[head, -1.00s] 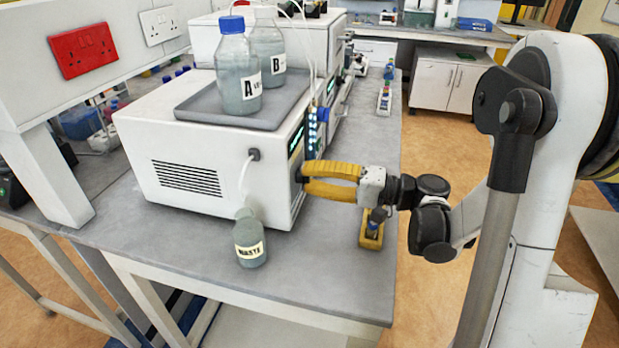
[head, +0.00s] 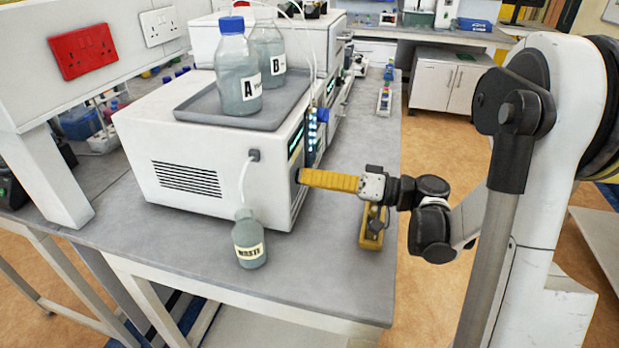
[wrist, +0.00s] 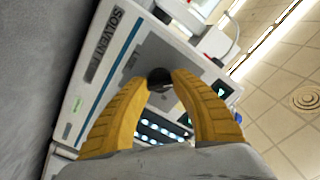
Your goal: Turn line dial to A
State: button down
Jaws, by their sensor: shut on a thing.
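The line dial (wrist: 160,76) is a small dark round knob on the front panel of the white instrument (head: 200,160). In the wrist view it sits between the two yellow fingertips. My gripper (wrist: 161,84) is shut on it, and the wrist picture is strongly tilted against the panel. In the head view my gripper (head: 303,177) reaches in from the right, with one finger hiding the other and the dial hidden behind the tips. A short label near the dial is too blurred to read surely. The dial's pointer and its setting cannot be made out.
Bottles A (head: 238,80) and B (head: 268,55) stand in a grey tray (head: 190,106) on top of the instrument. A waste bottle (head: 249,244) stands on the bench in front. A small yellow holder (head: 371,232) is below my wrist. Bare bench (head: 320,260) lies right of the waste bottle.

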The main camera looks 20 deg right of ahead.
dwell(0.4)
jog(key=c, duration=1)
grip_release()
jog(key=shift+c, duration=0.2)
jog(key=v, duration=1.2)
